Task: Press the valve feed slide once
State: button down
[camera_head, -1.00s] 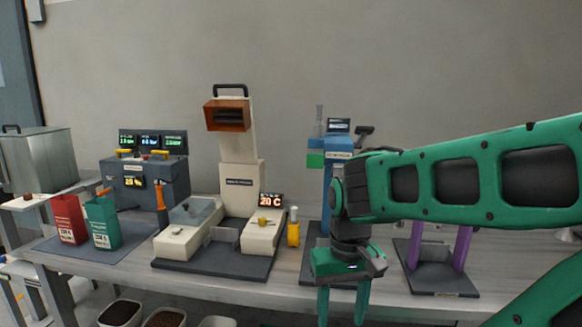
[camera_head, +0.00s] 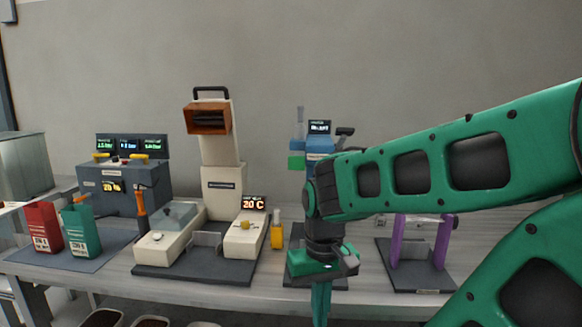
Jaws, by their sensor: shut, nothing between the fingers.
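I cannot make out for sure which part is the valve feed slide. A blue machine (camera_head: 319,145) with a small display on top and a green block (camera_head: 296,163) at its left stands at the back of the bench. My arm hides most of its lower part. My gripper (camera_head: 321,312) points down at the front of the bench, before the dark base of this machine. Its two green fingers are together with nothing between them. The fingertips are at the bottom edge of the picture.
A cream bucket elevator (camera_head: 222,175) with an orange-brown head stands left of the gripper. A yellow bottle (camera_head: 277,236) is beside it. A purple-legged stand (camera_head: 443,242) is at the right. Red (camera_head: 43,228) and green (camera_head: 80,230) bags and a grey console (camera_head: 120,188) are further left.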

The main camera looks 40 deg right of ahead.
aim_at(296, 162)
jog(key=u, duration=0.6)
jog(key=k, duration=0.9)
jog(key=z, duration=0.5)
